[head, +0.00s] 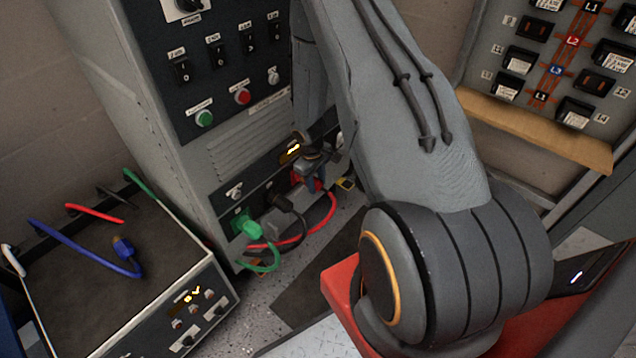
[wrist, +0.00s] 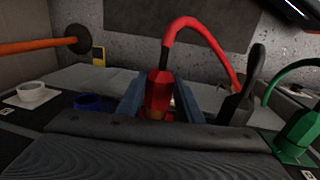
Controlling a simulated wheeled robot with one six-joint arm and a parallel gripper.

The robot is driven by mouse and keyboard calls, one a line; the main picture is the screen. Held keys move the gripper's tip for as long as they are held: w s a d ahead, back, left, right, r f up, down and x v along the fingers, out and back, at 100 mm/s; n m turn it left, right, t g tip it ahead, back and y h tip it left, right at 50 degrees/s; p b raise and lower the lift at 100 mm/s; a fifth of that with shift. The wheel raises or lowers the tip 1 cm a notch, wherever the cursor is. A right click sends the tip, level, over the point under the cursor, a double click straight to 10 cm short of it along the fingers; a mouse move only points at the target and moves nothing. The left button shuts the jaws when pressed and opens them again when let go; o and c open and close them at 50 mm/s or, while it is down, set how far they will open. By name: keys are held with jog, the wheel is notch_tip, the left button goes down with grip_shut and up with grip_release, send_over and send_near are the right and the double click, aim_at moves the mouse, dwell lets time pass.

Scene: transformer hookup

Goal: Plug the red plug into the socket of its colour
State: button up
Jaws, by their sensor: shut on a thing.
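The red plug (wrist: 159,90) stands upright between the two blue-grey fingers of my gripper (wrist: 160,104) in the wrist view. My gripper is shut on it. A red cable (wrist: 205,35) arcs from its top to the right. In the head view my gripper (head: 312,172) is at the low panel of the grey cabinet (head: 165,130), with a bit of the red plug (head: 319,186) showing. The plug's lower end and the red socket are hidden behind the gripper body, so I cannot tell whether the plug is in it.
A black plug (wrist: 237,103) and a green plug (wrist: 299,132) stand in the panel to the right. A blue socket (wrist: 90,102) and a white socket (wrist: 33,94) are empty to the left.

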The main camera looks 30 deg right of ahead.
jog(key=shift+w+a, duration=0.3)
jog(key=shift+w, duration=0.55)
jog(key=o, duration=1.3)
jog(key=shift+r, duration=0.1)
jog(key=shift+s+a+r+p, duration=0.1)
jog(key=shift+a+r+p, duration=0.05)
jog(key=shift+r+p, duration=0.85)
jog(key=shift+s+a+r+p, duration=0.15)
jog(key=shift+r+p, duration=0.55)
jog(key=shift+r, duration=0.55)
jog(key=shift+w+a+r+p, duration=0.1)
jog(key=shift+a+r+p, duration=0.05)
jog(key=shift+r+p, duration=0.85)
jog(key=shift+r, duration=0.15)
notch_tip(320, 180, up, 8)
jog(key=a, duration=0.1)
jog(key=shift+s, duration=0.25)
